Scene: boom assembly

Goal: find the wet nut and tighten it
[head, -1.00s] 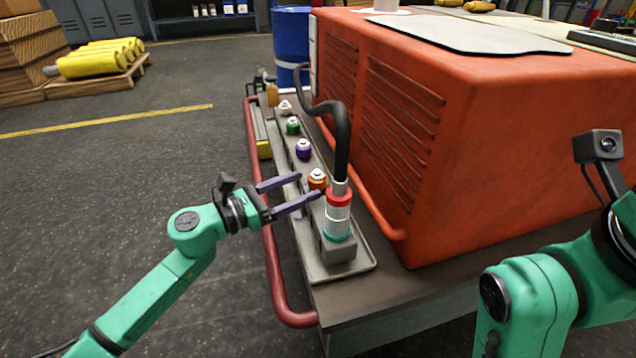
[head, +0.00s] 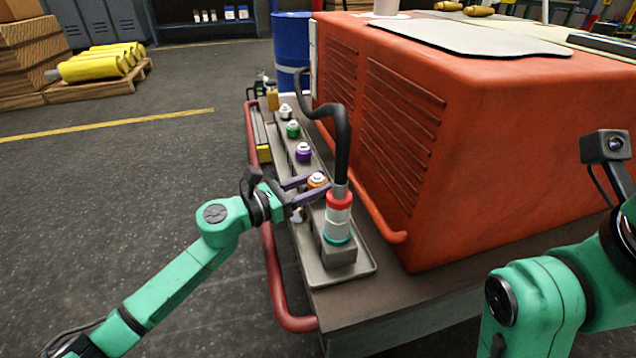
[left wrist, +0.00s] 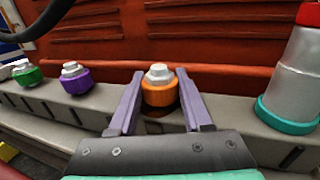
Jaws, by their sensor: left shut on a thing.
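Along the grey rail stand several capped fittings with coloured nuts: an orange nut (head: 317,182), a purple nut (head: 303,152), a green nut (head: 293,130) and a white one (head: 285,111). My left gripper (head: 319,187) is shut on the orange nut, one finger on each side of it. In the left wrist view the orange nut (left wrist: 159,93) sits upright between the fingers (left wrist: 160,76), with a dark patch below it. I cannot tell whether that is wetness or shadow. The purple (left wrist: 75,80) and green (left wrist: 28,76) nuts look dry there. My right gripper is out of view.
A hose fitting with a red and a teal ring (head: 338,220) stands close to the right of my left gripper, its black hose (head: 341,135) arching up. The orange-red housing (head: 480,140) walls the far side. A red rail (head: 270,265) edges the near side.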

